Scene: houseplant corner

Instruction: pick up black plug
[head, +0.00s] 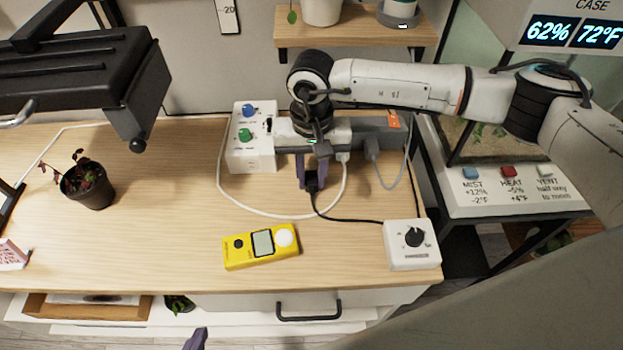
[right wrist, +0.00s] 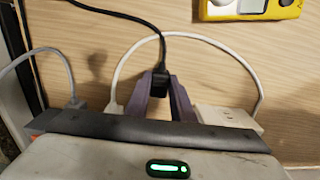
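The black plug (head: 312,183) has a black cord and sits between the purple fingers of my right gripper (head: 312,174) in the head view. In the right wrist view the plug (right wrist: 159,84) has a finger close against each side, so the right gripper (right wrist: 160,95) looks shut on it. The plug appears in front of the grey power strip (head: 380,140); my gripper hides part of the strip, and any contact there is not visible. Only a purple tip of my left gripper (head: 195,339) shows at the bottom edge, so its opening cannot be judged.
Grey (head: 373,152) and white (head: 343,157) plugs sit beside it. The black cord runs to a white dial box (head: 412,245). A white knob box (head: 253,140), yellow meter (head: 261,246) and potted plant (head: 88,185) stand on the table. The table's left middle is clear.

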